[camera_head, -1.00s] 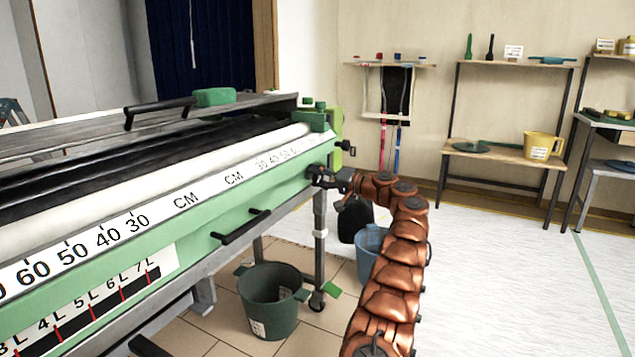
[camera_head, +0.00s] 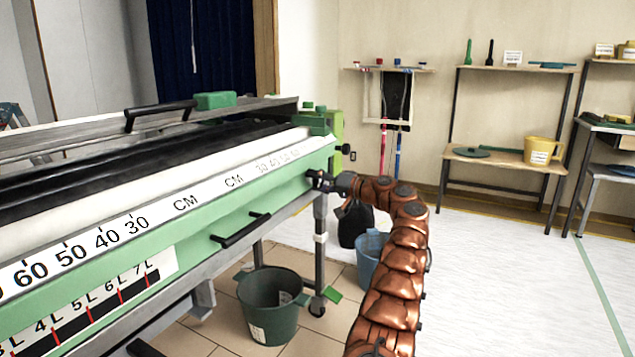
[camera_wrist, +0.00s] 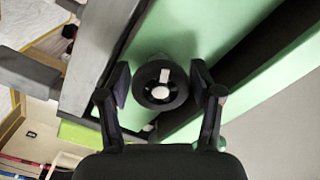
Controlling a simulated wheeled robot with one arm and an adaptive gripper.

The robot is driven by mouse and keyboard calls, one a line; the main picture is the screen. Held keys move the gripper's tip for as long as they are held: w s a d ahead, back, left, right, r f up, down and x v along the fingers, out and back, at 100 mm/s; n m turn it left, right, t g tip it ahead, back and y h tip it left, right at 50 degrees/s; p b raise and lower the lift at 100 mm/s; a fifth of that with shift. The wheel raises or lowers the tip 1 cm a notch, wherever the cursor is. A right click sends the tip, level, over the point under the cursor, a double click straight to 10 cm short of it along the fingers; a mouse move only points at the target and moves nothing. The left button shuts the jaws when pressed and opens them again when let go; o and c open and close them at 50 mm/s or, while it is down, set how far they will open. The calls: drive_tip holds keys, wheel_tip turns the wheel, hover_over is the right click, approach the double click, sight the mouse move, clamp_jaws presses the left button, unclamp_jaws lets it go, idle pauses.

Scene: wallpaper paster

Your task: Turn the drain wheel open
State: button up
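The drain wheel (camera_wrist: 160,87) is a small black round knob with a white centre and a white mark on its rim. It sits on the green side of the pasting machine (camera_head: 190,222). My gripper (camera_wrist: 160,84) has one finger on each side of the wheel, with a narrow gap showing at each side. In the head view my gripper (camera_head: 322,181) is at the right end of the machine's front face, and it hides the wheel there. My copper-coloured arm reaches up to it from below.
A dark green bucket (camera_head: 258,314) stands on the tiles below the machine, with a blue bucket (camera_head: 367,262) behind my arm. A black handle (camera_head: 240,231) sticks out from the machine's front. Shelves (camera_head: 500,156) stand at the back wall. The floor at right is clear.

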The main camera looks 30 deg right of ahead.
drive_tip(key=shift+o, duration=0.9)
drive_tip(key=shift+d, duration=0.1)
drive_tip(key=v, duration=1.2)
